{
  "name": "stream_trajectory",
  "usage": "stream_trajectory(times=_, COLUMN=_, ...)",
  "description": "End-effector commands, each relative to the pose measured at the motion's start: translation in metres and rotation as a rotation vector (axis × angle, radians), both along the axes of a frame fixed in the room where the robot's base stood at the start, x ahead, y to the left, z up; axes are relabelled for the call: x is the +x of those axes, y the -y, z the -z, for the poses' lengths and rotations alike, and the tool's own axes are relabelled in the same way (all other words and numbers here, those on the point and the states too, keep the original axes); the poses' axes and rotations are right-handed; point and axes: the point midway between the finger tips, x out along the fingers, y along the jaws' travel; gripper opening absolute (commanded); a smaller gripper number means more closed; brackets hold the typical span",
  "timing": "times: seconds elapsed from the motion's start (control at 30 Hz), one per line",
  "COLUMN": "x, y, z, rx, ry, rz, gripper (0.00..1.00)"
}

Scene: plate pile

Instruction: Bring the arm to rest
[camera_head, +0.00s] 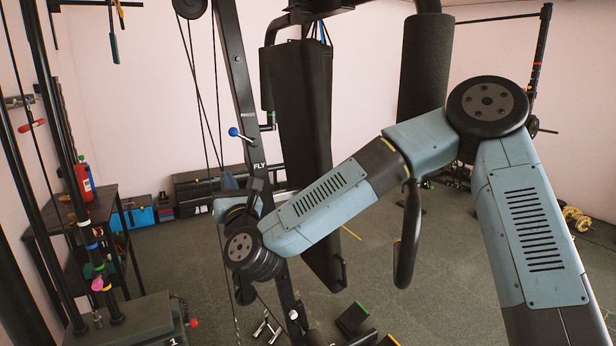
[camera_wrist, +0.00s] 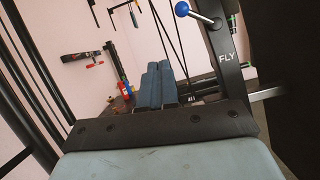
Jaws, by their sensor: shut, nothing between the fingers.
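My arm (camera_head: 325,205) is blue-grey and black. In the head view it comes up from the lower right, bends at a high elbow and slopes down left to the wrist joint near the picture's middle left. My gripper (camera_wrist: 158,84) shows in the wrist view as blue-grey fingers close together, with nothing visible between them. In the head view it is mostly hidden behind the wrist joint. The arm is in the air in front of a black cable machine marked FLY (camera_head: 247,130).
The machine's black padded back (camera_head: 305,115) and a hanging black arm pad (camera_head: 426,65) stand close behind my arm. A dark table (camera_head: 95,208) with a red bottle (camera_head: 83,180) is at left. Yellow dumbbells (camera_head: 576,218) lie at right. Grey floor is open at the middle right.

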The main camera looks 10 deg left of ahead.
Motion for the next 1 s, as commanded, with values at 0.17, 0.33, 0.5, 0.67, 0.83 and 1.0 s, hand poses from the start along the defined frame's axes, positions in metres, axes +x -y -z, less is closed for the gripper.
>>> stream_trajectory(times=0.17, x=-0.002, y=-0.004, z=0.001, rx=-0.121, ry=0.072, rz=-0.008, gripper=0.00)
stream_trajectory(times=0.33, x=-0.002, y=-0.008, z=0.006, rx=-0.379, ry=0.221, rz=-0.019, gripper=0.00)
stream_trajectory(times=0.5, x=0.003, y=-0.003, z=0.012, rx=-0.651, ry=0.376, rz=-0.023, gripper=0.00)
stream_trajectory(times=0.67, x=0.010, y=0.009, z=0.017, rx=-0.901, ry=0.513, rz=-0.021, gripper=0.00)
stream_trajectory(times=0.83, x=0.018, y=0.031, z=0.017, rx=-1.157, ry=0.648, rz=-0.019, gripper=0.00)
stream_trajectory(times=1.0, x=0.027, y=0.060, z=0.014, rx=-1.404, ry=0.766, rz=-0.023, gripper=0.00)
